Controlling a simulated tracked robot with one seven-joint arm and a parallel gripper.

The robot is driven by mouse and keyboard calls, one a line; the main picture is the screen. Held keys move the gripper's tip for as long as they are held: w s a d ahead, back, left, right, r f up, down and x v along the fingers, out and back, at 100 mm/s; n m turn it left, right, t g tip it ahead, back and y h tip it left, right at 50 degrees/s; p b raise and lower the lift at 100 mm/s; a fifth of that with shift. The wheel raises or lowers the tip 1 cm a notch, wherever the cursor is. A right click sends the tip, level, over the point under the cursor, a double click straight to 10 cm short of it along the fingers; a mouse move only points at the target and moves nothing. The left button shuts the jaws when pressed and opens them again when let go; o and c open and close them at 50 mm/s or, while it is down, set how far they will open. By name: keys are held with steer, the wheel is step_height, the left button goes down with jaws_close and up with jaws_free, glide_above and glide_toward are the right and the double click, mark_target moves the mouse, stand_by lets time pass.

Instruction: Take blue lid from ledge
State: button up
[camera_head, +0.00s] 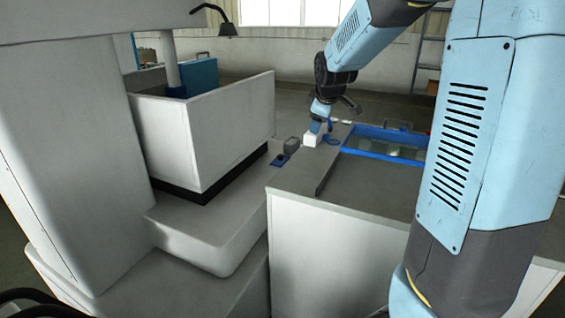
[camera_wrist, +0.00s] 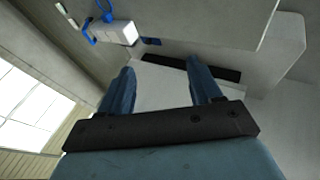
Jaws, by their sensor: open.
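A small flat blue piece (camera_head: 281,159), which may be the blue lid, lies on the pale ledge (camera_head: 300,172) near its left edge. It also shows in the wrist view (camera_wrist: 151,41), beyond my fingers. My gripper (camera_head: 318,126) is above the ledge, to the right of the blue piece. In the wrist view my gripper (camera_wrist: 160,78) has its two blue fingers apart with nothing between them. I cannot tell whether the fingers touch anything on the ledge.
A blue-rimmed basin (camera_head: 370,155) lies to the right. A white walled tank (camera_head: 215,130) stands left.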

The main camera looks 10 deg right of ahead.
steer(key=w+f+n, duration=0.3)
steer(key=w+f, duration=0.1)
steer(key=w, duration=0.2)
steer(key=w+a+f+n+t+h, duration=0.1)
steer(key=w+f+n, duration=0.2)
steer(key=w+f, duration=0.2)
steer(key=w+f+n+t+h, duration=0.1)
steer(key=w+f+n, duration=0.3)
steer(key=w, duration=0.5)
steer(key=shift+w+a+f, duration=0.15)
steer(key=shift+w+a, duration=0.05)
steer(key=shift+a, duration=0.05)
steer(key=w+a+f+n+t, duration=0.1)
steer(key=w+a+f+n, duration=0.2)
steer(key=w+f+n, duration=0.3)
steer(key=n+t, duration=0.2)
steer(key=n, duration=0.4)
glide_toward(280, 156)
steer(key=x, duration=0.8)
steer(key=shift+w+d+f, duration=0.1)
steer(key=shift+w+f, duration=0.1)
steer(key=shift+w, duration=0.05)
steer(key=c, duration=1.2)
